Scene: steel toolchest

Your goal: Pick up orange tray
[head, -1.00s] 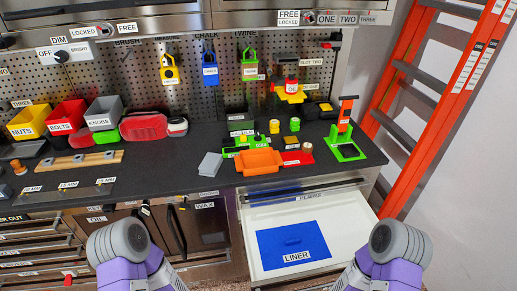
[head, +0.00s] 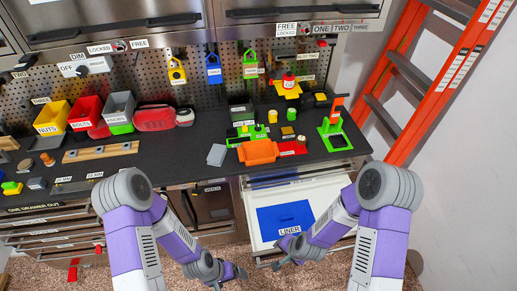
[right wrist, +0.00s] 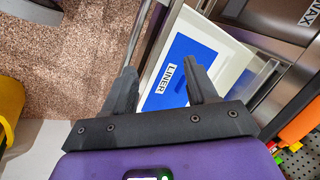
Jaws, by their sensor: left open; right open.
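The orange tray (head: 258,152) sits at the front edge of the dark worktop in the head view, above the open drawer, with green parts behind it. My left gripper (head: 238,274) is open, low in front of the chest, below and left of the tray and apart from it. My right gripper (head: 281,254) is open near the open drawer's front, well below the tray.
The white drawer (head: 335,196) is open, with a blue liner (head: 285,216) inside. A red part (head: 292,148) lies right of the tray and a grey block (head: 217,155) to its left. A green stand (head: 335,137) is further right. An orange ladder (head: 440,85) leans at the right.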

